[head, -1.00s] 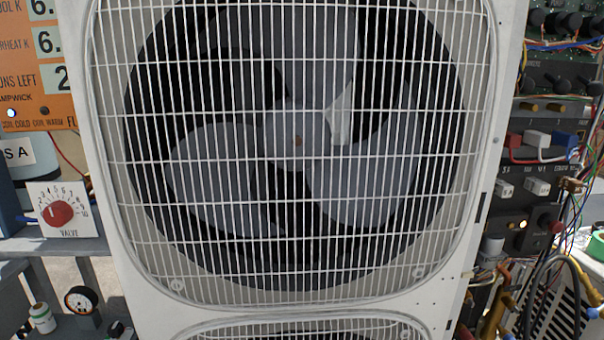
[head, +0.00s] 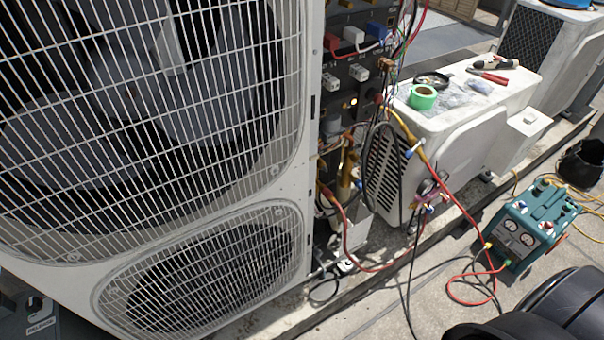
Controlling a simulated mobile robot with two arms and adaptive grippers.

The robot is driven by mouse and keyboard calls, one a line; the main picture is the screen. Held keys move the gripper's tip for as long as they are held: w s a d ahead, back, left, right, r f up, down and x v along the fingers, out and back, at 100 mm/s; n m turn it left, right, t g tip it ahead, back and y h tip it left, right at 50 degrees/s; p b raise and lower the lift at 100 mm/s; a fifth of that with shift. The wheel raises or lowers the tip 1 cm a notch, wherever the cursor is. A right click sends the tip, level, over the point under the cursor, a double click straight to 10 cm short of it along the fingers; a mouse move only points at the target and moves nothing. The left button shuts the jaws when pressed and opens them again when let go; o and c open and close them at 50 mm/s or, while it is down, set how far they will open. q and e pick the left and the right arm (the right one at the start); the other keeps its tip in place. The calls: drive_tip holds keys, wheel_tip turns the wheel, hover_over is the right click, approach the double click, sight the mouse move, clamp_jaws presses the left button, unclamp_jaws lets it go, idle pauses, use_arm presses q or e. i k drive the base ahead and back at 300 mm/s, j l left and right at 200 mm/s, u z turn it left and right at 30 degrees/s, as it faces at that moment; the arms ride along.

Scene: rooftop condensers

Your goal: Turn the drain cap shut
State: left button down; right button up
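I cannot make out a drain cap for certain. A small pale fitting (head: 345,267) sits low by the right foot of the big white condenser (head: 292,205), close to a black hose loop; whether it is the cap is too small to tell. Neither gripper shows in the head view. A dark rounded shape at the bottom right edge looks like part of me.
A teal recovery machine (head: 525,225) stands on the ground at right, with red and yellow hoses running to it. A gauge manifold (head: 430,190) hangs before a smaller white unit (head: 450,130) carrying green tape (head: 423,97) and tools. Cables cross the ground.

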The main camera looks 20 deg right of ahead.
sight(317, 253)
drive_tip(key=i+l+z, duration=0.15)
drive_tip(key=z, duration=0.2)
drive_tip(key=i+l+z, duration=0.15)
drive_tip(key=z, duration=0.2)
drive_tip(key=k, duration=1.2)
